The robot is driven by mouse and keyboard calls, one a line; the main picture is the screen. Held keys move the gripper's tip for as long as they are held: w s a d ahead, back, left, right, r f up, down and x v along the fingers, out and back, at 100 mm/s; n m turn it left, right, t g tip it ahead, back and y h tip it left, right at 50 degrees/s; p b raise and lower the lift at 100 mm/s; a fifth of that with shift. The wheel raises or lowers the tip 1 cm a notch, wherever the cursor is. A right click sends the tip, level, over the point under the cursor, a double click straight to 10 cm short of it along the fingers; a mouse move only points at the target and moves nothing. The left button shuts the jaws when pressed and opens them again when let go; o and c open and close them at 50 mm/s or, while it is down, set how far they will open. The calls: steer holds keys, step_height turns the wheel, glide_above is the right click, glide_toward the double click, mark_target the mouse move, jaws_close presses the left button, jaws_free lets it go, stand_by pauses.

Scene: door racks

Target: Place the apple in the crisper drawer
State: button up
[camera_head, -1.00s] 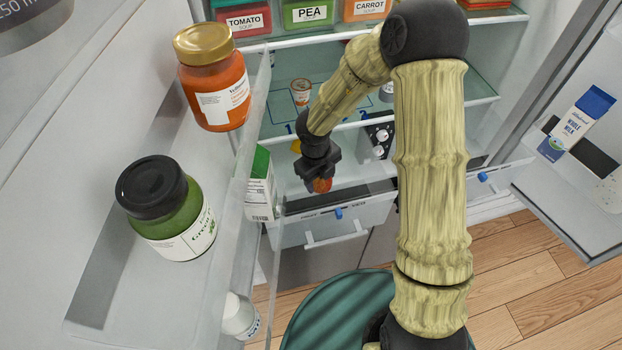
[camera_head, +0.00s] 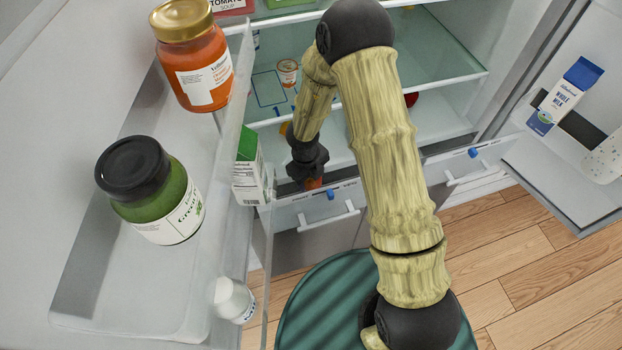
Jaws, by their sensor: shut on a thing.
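My gripper (camera_head: 309,174) is shut on the apple (camera_head: 314,183), a small red-orange patch showing just below the dark fingers. The rest of the apple is hidden by the fingers. The gripper hangs inside the open fridge, near the top edge of the left drawer front (camera_head: 290,217), which has a white bar handle and a blue slider. I cannot tell whether the apple is above the drawer or behind its front edge. A second drawer front (camera_head: 470,172) with a blue slider is to the right. I cannot tell how far either drawer is open.
The left fridge door holds an orange jar (camera_head: 196,68), a green jar (camera_head: 158,205), a carton (camera_head: 250,180) and a white bottle (camera_head: 232,300). The carton is close to my gripper. A milk carton (camera_head: 565,97) is on the right door. A red round thing (camera_head: 411,99) is partly hidden behind my arm.

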steer(key=shift+w+f, duration=0.1)
steer(key=shift+f, duration=0.7)
steer(key=shift+a, duration=0.1)
steer(key=shift+f, duration=0.15)
steer(key=o, duration=1.1)
steer(key=r, duration=0.8)
steer(key=s+a+r+p, duration=0.1)
steer(key=r, duration=0.3)
steer(key=shift+r, duration=0.2)
